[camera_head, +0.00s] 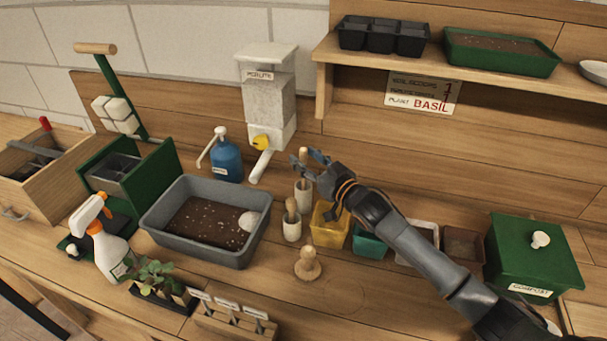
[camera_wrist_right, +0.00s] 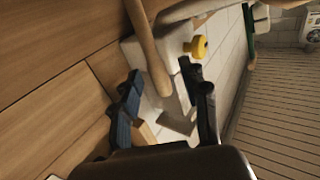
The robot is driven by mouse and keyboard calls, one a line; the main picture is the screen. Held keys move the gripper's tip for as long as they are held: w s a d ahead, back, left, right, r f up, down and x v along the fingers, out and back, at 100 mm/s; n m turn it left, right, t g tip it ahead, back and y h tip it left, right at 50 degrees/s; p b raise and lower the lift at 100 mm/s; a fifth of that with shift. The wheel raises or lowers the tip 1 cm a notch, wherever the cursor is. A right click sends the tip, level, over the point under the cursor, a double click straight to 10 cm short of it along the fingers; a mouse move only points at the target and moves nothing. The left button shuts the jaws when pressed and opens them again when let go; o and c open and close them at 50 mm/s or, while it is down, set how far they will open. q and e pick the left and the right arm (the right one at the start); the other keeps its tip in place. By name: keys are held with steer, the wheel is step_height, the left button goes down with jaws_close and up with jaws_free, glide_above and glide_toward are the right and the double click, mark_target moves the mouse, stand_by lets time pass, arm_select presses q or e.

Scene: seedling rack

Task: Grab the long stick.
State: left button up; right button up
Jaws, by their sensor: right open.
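The long stick (camera_head: 303,156) is a pale wooden rod standing upright in the rear white holder (camera_head: 304,192). In the right wrist view the stick (camera_wrist_right: 147,45) reaches in from the top, its rounded end between the fingers. My right gripper (camera_head: 312,168) is open at the stick's upper part. In the wrist view its fingers (camera_wrist_right: 165,105) lie on either side of the stick, with visible gaps. The stick's lower part is hidden in the holder. My left gripper is not in view.
A second holder (camera_head: 291,228) with a shorter wooden tool stands just in front. The perlite dispenser (camera_head: 268,100) is behind. A yellow pot (camera_head: 329,232) and a teal pot (camera_head: 369,244) sit under my right arm. A wooden stamp (camera_head: 307,265) stands in front.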

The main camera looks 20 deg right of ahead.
steer(key=shift+x, duration=0.8)
jaws_close()
